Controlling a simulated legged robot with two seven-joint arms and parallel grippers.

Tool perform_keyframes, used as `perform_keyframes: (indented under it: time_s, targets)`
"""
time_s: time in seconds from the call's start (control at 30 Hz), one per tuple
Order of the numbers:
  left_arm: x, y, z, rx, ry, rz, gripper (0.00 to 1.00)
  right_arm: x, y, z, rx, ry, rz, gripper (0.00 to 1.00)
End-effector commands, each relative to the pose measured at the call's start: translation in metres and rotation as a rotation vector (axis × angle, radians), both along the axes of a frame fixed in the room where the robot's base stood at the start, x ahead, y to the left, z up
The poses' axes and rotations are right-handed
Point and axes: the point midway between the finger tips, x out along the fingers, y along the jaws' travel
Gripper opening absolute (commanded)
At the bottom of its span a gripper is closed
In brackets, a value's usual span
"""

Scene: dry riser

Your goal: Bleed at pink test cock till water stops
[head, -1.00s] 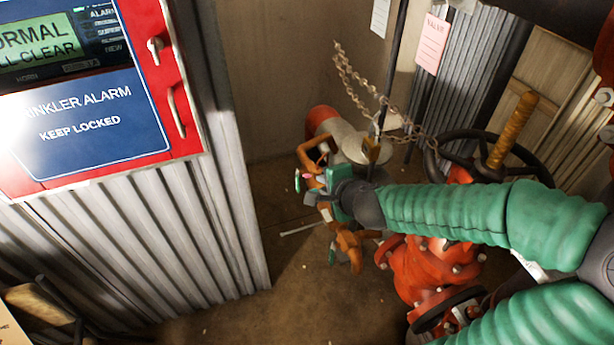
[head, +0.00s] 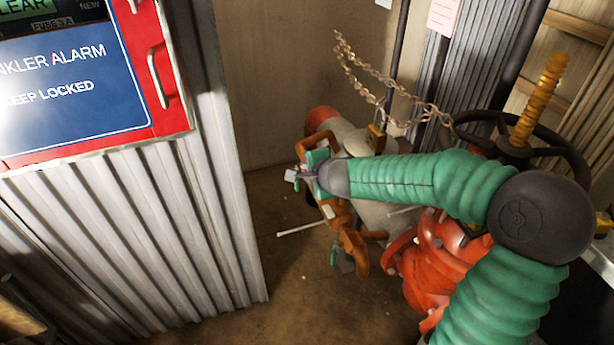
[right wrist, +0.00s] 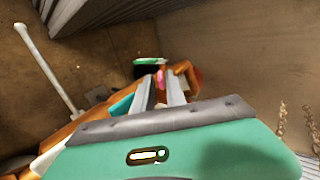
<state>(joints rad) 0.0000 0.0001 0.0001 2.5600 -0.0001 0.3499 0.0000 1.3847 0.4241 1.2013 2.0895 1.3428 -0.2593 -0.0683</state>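The pink test cock handle (right wrist: 161,78) shows in the right wrist view, at the tips of my right gripper's two grey fingers (right wrist: 161,88). The fingers stand a little apart, with the pink part in line with the gap. I cannot tell whether they touch it. In the head view my right gripper (head: 303,174) is at the orange and green fittings on the riser's left side and hides most of the test cock. No running water can be made out. My left gripper is not in view.
An orange-brown valve body (head: 353,250) is just below the gripper. A red flanged valve (head: 440,255) and black handwheel (head: 560,150) stand to the right, with a chain (head: 365,85) behind. A red alarm cabinet (head: 165,75) hangs at left. A pale rod (head: 300,228) sticks out left.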

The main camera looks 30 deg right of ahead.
Motion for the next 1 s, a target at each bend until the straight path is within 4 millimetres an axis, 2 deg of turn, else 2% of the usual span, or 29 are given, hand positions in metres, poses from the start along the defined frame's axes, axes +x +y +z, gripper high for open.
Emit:
perform_keyframes:
  time_s: [0.03, 0.1, 0.37, 0.5, 0.53, 0.83, 1.0]
  targets:
    - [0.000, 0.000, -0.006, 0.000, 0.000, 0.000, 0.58, 0.005, 0.000, -0.007, 0.003, -0.001, 0.003, 0.16]
    - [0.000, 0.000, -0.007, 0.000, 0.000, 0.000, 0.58, 0.009, -0.002, -0.010, 0.000, 0.001, 0.001, 0.16]
    - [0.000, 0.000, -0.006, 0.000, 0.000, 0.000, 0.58, 0.011, -0.003, -0.009, -0.002, 0.001, 0.000, 0.16]
    - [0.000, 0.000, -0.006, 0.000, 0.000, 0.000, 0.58, 0.011, -0.003, -0.010, -0.001, 0.001, 0.000, 0.01]
    - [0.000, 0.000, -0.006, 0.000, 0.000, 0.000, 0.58, 0.011, -0.003, -0.010, -0.001, 0.001, 0.000, 0.00]
    - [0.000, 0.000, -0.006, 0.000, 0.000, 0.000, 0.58, 0.010, -0.003, -0.010, -0.001, 0.003, 0.000, 0.00]
    - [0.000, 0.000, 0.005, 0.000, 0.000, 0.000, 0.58, 0.010, -0.003, -0.006, 0.003, 0.015, 0.001, 0.00]
